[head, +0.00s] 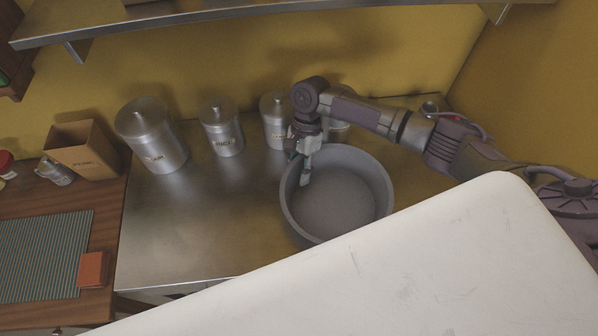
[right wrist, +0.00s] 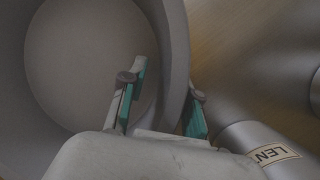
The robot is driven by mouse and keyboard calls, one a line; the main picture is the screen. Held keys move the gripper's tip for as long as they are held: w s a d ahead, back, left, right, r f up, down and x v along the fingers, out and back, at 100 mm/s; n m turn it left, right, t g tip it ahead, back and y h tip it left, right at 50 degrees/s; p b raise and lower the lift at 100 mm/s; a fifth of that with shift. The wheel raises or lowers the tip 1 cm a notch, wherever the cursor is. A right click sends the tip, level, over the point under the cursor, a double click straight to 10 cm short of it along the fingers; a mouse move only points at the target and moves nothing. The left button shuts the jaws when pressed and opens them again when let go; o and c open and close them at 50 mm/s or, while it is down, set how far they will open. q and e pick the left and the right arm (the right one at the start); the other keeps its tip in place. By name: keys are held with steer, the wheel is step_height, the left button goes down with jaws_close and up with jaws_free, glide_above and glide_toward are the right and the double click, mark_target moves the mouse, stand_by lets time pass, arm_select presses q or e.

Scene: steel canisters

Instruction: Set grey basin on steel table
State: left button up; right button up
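The grey basin (head: 345,200) is a wide round tub. It appears to stand upright on the right part of the steel table (head: 185,225). My right gripper (head: 300,168) is at the basin's left rim in the head view, pointing down. In the right wrist view my right gripper (right wrist: 166,88) has one finger inside the basin (right wrist: 85,60) and one outside, with the wall between them. A gap shows between the inner finger and the wall, so it looks open. The left gripper is not in view.
Steel canisters stand along the back: a large one (head: 152,137), a smaller one (head: 221,130) and another (head: 275,118) near the basin. A labelled canister (right wrist: 262,145) is close to the outer finger. The table's left part is clear. A white surface (head: 400,270) covers the foreground.

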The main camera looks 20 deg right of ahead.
steer(key=b+v, duration=0.1)
steer(key=v, duration=1)
steer(key=shift+r+b, duration=0.25)
steer(key=shift+b, duration=0.1)
steer(key=shift+w+d, duration=0.1)
